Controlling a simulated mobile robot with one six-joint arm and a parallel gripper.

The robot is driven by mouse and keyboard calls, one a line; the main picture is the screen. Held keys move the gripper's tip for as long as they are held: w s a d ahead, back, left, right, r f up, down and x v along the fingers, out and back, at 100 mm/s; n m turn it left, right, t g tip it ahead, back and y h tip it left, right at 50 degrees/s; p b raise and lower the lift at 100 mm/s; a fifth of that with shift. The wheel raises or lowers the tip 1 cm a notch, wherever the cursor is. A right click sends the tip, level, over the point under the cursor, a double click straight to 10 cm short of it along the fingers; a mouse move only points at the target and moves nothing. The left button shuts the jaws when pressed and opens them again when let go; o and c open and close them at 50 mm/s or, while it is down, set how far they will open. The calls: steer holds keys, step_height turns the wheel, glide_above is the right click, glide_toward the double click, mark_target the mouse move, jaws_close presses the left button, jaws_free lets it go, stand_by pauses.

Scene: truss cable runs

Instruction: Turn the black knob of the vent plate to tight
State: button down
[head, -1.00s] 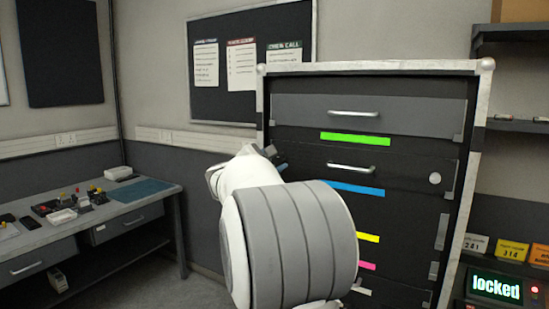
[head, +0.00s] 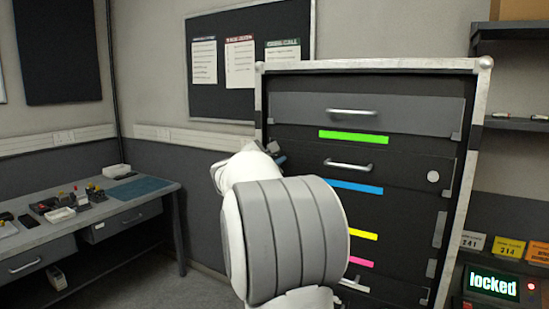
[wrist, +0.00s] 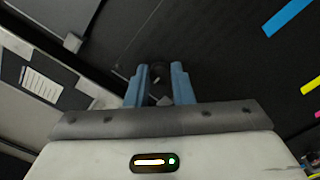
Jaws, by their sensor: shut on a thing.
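In the wrist view, my gripper (wrist: 159,70) has its two blue fingers closed in on a small dark round thing, the black knob (wrist: 158,70), at the face of the dark cabinet. The knob is mostly hidden between the fingers, so its turn position cannot be read. A small light grey piece shows lower between the fingers. In the head view, the gripper (head: 278,155) is at the left side of the cabinet, partly hidden by my arm. The vent plate cannot be made out as a separate piece from the dark surface.
The cabinet (head: 390,69) has grey drawers with bar handles and coloured strips. A bench (head: 130,215) with small items stands at the left. A display (head: 493,284) reading "locked" is at the lower right, below shelves. Floor between bench and cabinet is clear.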

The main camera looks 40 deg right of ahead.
steer(key=shift+a+f, duration=0.1)
steer(key=shift+a, duration=0.05)
steer(key=shift+f+b, duration=0.15)
steer(key=shift+b, duration=0.5)
steer(key=m+b, duration=1.7)
steer(key=b, duration=0.4)
steer(key=shift+m, duration=0.4)
